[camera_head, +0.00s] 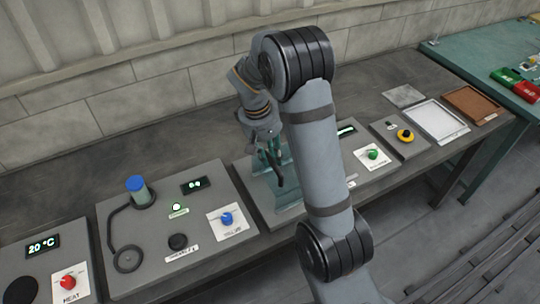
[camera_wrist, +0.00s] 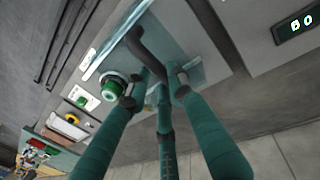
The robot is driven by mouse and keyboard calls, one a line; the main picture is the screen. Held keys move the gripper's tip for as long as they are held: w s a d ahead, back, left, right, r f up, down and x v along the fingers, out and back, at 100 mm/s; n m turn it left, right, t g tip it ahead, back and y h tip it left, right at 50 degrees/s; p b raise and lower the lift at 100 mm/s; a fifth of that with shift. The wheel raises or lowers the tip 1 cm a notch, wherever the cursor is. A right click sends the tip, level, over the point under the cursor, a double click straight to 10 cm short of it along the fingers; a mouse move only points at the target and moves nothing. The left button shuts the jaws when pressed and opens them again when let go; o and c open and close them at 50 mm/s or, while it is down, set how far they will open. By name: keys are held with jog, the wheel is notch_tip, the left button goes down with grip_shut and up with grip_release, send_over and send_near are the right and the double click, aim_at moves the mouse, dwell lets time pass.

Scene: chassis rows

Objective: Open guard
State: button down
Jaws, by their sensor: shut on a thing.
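The guard (camera_head: 289,207) is a translucent teal cover on the middle panel in the head view, partly hidden by my arm. It also shows in the wrist view (camera_wrist: 183,38) as a pale see-through sheet with a bright edge. A dark bent handle (camera_wrist: 146,52) runs along it. My gripper (camera_head: 272,158) is at the guard in the head view. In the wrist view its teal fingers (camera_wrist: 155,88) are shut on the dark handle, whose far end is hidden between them. I cannot tell the guard's exact angle.
A green button (camera_wrist: 113,88) is close beside the fingers. The left panel holds a blue-topped cylinder (camera_head: 137,188) and blue knob (camera_head: 226,218). To the right are a green knob (camera_head: 373,155), yellow-ringed button (camera_head: 405,135), white tray (camera_head: 436,119) and brown tray (camera_head: 475,103).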

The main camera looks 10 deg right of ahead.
jog(key=shift+a, duration=0.2)
jog(key=c, duration=1.5)
grip_release()
jog(key=shift+s+a, duration=0.1)
jog(key=shift+r, duration=0.1)
jog(key=shift+r, duration=0.3)
jog(key=r, duration=0.3)
jog(key=a+r, duration=0.1)
jog(key=r, duration=0.3)
jog(key=a+r, duration=0.1)
jog(key=r, duration=0.3)
jog(key=shift+s, duration=0.35)
jog(key=shift+f, duration=0.15)
